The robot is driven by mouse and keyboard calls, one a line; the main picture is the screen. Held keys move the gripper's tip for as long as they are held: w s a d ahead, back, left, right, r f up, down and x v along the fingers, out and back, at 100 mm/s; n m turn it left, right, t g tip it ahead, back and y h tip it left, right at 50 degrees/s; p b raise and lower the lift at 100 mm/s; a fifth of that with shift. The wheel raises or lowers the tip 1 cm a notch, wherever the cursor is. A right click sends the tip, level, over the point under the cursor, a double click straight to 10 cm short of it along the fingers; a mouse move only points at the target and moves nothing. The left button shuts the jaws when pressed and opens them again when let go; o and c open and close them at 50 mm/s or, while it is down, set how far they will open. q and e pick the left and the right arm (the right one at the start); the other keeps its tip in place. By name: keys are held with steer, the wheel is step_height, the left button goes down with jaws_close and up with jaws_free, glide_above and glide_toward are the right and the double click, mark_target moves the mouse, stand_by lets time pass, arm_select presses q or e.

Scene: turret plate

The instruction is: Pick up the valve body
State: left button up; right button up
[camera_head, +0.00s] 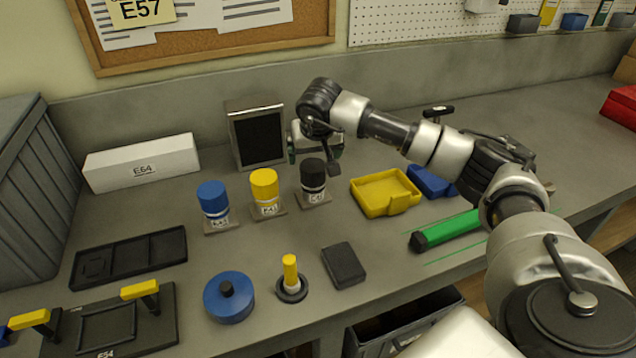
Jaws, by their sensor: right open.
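No part is marked as the valve body, and I cannot tell for sure which one it is. A black cylinder (313,174), a yellow cylinder (265,186) and a blue cylinder (212,198) stand upright on small labelled grey bases. In front are a round blue part with a black knob (229,298), a yellow peg in a black ring (291,280) and a black block (343,265). My right gripper (315,163) is open, fingers down, above and around or just behind the black cylinder's top; contact is unclear. My left gripper is out of view.
A yellow tray (385,191), a blue bin (432,181) and a green bar (447,230) lie to the right. A white box (142,162) and a framed black panel (257,134) stand behind. A black tray (130,257) and a yellow-handled fixture (108,323) lie left.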

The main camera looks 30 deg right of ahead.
mark_target(313, 165)
steer(key=shift+w+a+f, duration=0.15)
steer(key=shift+w+f, duration=0.05)
steer(key=shift+f, duration=0.35)
steer(key=shift+w+a+f, duration=0.1)
steer(key=shift+w+f, duration=0.1)
steer(key=shift+f, duration=0.3)
steer(key=p+x, duration=0.1)
steer(key=x, duration=0.1)
steer(key=d+p+x, duration=0.1)
steer(key=x, duration=0.1)
steer(key=shift+f+p, duration=0.25)
steer(key=shift+p, duration=0.05)
steer(key=shift+f, duration=0.2)
steer(key=shift+w+f, duration=0.15)
steer(key=shift+c, duration=0.3)
steer(key=c, duration=1.7)
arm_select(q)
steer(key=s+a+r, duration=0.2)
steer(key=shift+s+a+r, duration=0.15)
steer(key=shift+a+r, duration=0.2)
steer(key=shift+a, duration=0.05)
arm_select(e)
jaws_close()
